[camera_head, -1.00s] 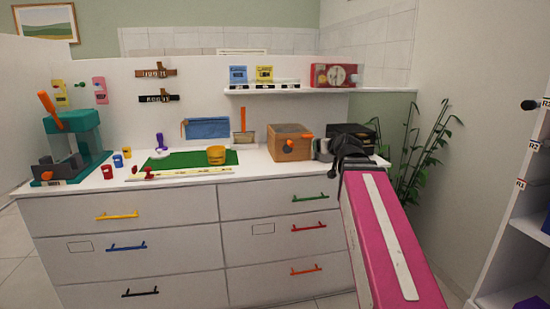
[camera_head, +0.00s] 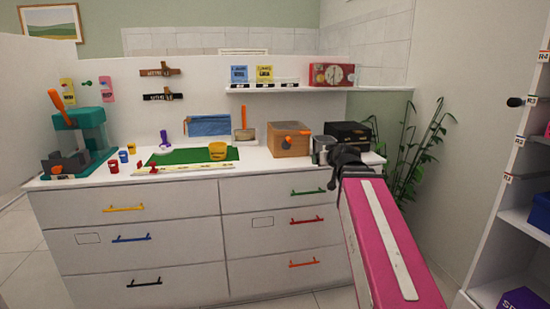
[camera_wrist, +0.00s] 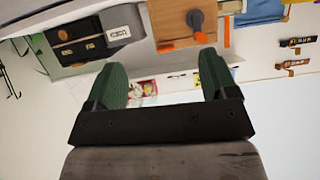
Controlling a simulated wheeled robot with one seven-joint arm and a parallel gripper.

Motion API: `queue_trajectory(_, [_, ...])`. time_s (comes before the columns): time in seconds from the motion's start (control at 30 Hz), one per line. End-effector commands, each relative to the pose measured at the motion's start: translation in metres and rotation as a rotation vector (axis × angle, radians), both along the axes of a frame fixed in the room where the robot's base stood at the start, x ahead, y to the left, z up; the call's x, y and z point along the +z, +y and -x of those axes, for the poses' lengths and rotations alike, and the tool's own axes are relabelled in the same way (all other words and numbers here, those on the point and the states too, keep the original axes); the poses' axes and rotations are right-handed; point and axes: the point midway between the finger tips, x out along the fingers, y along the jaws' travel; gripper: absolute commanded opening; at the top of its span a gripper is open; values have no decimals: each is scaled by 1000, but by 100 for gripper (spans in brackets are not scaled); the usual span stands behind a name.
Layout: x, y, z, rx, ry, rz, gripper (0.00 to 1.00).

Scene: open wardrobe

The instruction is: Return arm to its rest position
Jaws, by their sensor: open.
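My pink arm reaches up from the lower right in the head view, and its dark end (camera_head: 350,160) is in front of the right end of the white dresser. In the wrist view my gripper (camera_wrist: 165,82) shows two green fingers held wide apart. Nothing is between them, only the background of shelf and wall beyond. The wrist view is upside down. In the head view the fingers are too small and dark to make out.
The white dresser (camera_head: 180,258) carries a wooden box (camera_head: 289,140), a black case (camera_head: 346,134), a green mat (camera_head: 190,156) and a teal machine (camera_head: 80,135). A wall shelf (camera_head: 300,89) runs above. A plant (camera_head: 405,170) and a white shelving unit (camera_head: 500,235) stand at the right.

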Motion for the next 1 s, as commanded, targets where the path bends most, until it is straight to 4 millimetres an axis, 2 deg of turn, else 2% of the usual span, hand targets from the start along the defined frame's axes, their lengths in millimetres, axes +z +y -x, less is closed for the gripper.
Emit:
queue_trajectory(0.27, [-65,6,10,6,166,3,79])
queue_trajectory(0.47, [-140,10,30,1,369,14,79])
queue_trajectory(0.7, [-225,12,67,-28,620,36,79])
queue_trajectory(1.0, [-317,9,128,-92,924,87,79])
